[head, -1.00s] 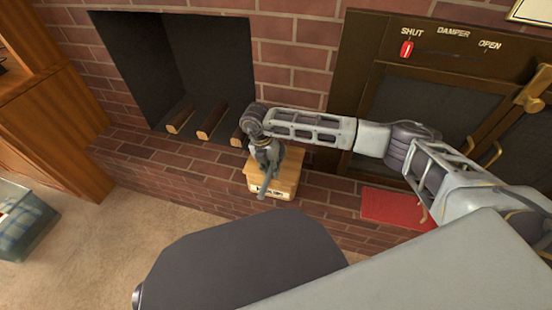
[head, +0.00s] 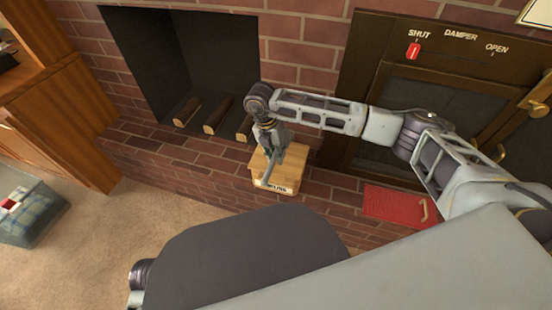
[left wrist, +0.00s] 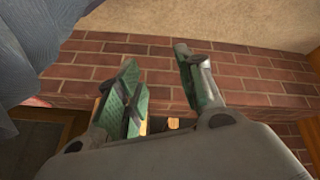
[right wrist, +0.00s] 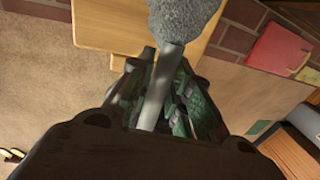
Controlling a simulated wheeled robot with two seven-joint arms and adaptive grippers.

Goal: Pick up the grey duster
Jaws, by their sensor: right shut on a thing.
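The grey duster shows in the right wrist view, with a fluffy grey head (right wrist: 182,18) at the top and a smooth handle (right wrist: 155,95) below it. My right gripper (right wrist: 163,85) is shut around the handle. In the head view this gripper (head: 268,152) is over the wooden box on the brick hearth; the duster is small there and partly hidden by the gripper. My left gripper (left wrist: 162,75) is open and empty in the left wrist view, its fingers well apart.
The wooden box (head: 292,158) with a label stands on the brick hearth (head: 215,180). A red folder-like item (head: 390,203) lies to its right. Logs (head: 216,118) lie in the fireplace. A plaid container (head: 28,218) and wooden furniture (head: 60,110) are at the left.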

